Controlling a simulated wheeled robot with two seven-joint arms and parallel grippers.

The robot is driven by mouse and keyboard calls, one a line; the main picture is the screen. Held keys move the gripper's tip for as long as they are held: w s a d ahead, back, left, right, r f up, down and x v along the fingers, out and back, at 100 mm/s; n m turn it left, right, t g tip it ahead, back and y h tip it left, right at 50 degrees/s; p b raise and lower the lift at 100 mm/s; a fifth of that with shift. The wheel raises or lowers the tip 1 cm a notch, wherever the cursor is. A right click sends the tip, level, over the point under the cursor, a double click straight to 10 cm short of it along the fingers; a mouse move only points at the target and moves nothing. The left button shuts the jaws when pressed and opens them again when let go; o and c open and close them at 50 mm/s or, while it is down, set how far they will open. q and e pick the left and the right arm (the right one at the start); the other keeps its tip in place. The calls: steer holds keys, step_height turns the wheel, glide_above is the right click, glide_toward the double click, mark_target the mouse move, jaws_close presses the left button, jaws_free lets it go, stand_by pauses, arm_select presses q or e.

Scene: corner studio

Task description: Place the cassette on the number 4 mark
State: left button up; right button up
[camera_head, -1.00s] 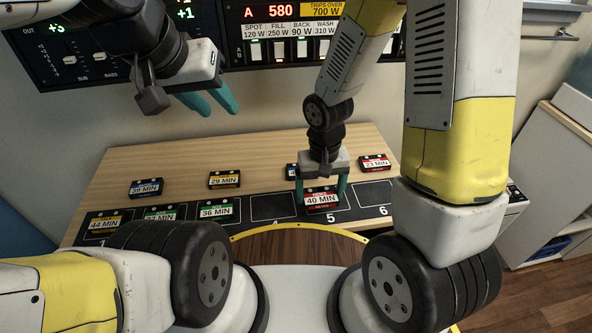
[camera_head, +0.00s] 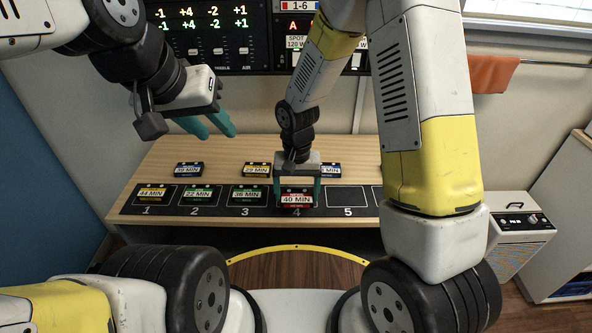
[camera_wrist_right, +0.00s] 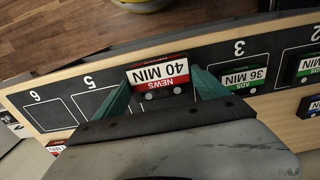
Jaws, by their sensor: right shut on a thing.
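The red-labelled cassette reading 40 MIN (camera_head: 297,199) is between the teal fingers of my right gripper (camera_head: 296,190), which is shut on it. It is at the number 4 mark (camera_head: 297,212), covering most of that square; the digit shows just in front. I cannot tell whether it touches the strip. In the right wrist view the cassette (camera_wrist_right: 160,75) is between the fingers of my right gripper (camera_wrist_right: 162,90), with squares 5 and 3 on either side. My left gripper (camera_head: 215,126) is open and empty, in the air at upper left.
Cassettes 44 MIN (camera_head: 152,194), 22 MIN (camera_head: 204,194) and 36 MIN (camera_head: 249,194) lie on marks 1, 2 and 3. Square 5 (camera_head: 347,196) is empty. Several other cassettes, including 29 MIN (camera_head: 257,170), lie behind the strip on the wooden table (camera_head: 225,153).

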steer(key=w, duration=0.6)
steer(key=shift+f, duration=2)
steer(key=shift+f, duration=0.1)
steer(key=o, duration=1.3)
